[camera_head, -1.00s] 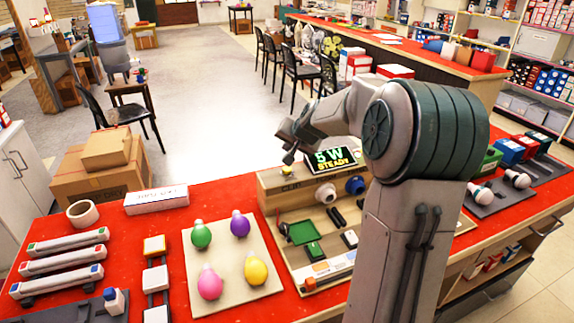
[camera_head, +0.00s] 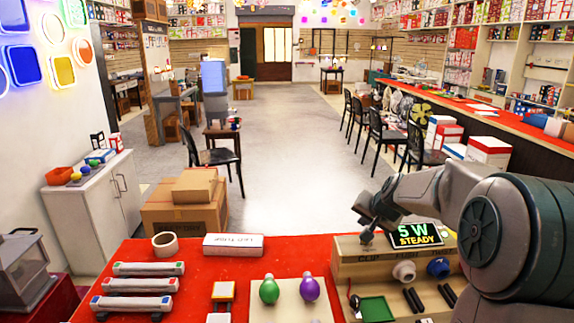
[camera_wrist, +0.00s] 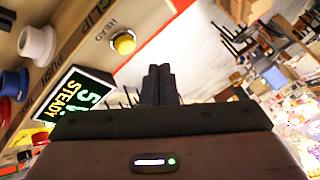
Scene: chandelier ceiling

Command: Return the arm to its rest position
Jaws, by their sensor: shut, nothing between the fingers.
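My arm reaches in from the right side of the head view, bent, with its grey links over the right of the red counter. The panel's display (camera_head: 418,234) reads "5 W STEADY". A yellow button (camera_wrist: 124,42) sits on the panel beside the fingers, apart from them.
The red counter (camera_head: 205,262) holds a tape roll (camera_head: 165,244), a white box (camera_head: 233,243), several light bars, and a board with a green bulb (camera_head: 269,289) and a purple bulb (camera_head: 309,287). Cardboard boxes (camera_head: 185,210) stand behind it. The floor beyond is open.

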